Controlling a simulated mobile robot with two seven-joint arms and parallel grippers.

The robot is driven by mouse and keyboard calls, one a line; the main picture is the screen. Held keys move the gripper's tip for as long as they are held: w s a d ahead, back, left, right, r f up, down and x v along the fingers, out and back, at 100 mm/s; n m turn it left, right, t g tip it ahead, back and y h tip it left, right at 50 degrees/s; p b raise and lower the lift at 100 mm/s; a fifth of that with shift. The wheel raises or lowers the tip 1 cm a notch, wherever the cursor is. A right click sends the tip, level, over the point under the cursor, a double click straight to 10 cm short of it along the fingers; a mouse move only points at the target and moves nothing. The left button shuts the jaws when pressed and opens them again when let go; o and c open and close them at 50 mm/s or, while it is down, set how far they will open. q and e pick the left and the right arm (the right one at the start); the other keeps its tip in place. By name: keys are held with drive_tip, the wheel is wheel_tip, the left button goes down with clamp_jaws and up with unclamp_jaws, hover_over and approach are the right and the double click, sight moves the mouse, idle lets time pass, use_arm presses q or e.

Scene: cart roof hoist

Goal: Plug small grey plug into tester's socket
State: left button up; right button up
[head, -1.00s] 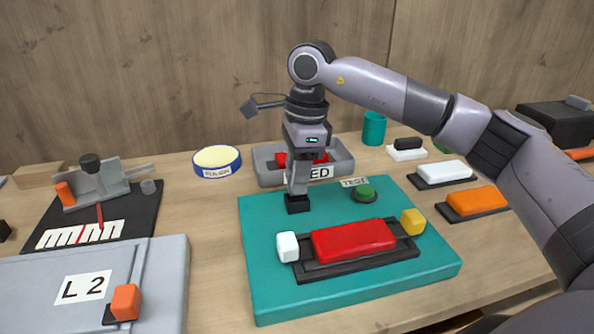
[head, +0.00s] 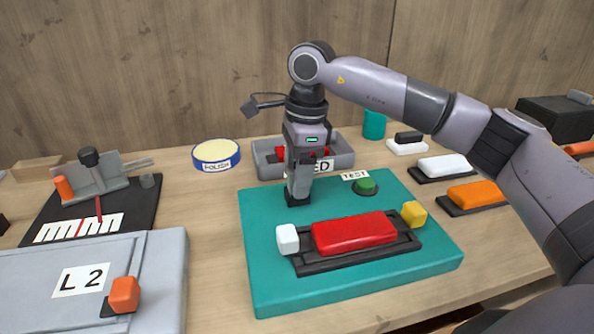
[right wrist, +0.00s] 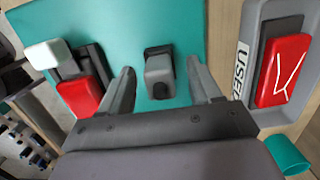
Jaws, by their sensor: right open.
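The teal tester (head: 275,285) lies on the bench with a black socket (head: 297,202) at its back left. The small grey plug (right wrist: 160,78) stands in the black socket (right wrist: 157,51) in the right wrist view, apparently upright; how deep it sits I cannot tell. My right gripper (head: 299,188) is over the socket. In the right wrist view its fingers (right wrist: 162,80) are open, one each side of the plug, with visible gaps. In the head view the fingers mostly hide the plug. My left gripper is not in view.
The tester carries a red battery block (head: 353,233) between a white knob (head: 288,239) and a yellow knob (head: 414,214), and a green TEST button (head: 365,187). A grey USED tray (head: 340,160) stands close behind. White (head: 442,166) and orange (head: 474,194) blocks lie at right.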

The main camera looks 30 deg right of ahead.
drive_tip(key=r, duration=0.7)
drive_tip(key=shift+s+d, duration=0.1)
drive_tip(key=shift+d, duration=0.3)
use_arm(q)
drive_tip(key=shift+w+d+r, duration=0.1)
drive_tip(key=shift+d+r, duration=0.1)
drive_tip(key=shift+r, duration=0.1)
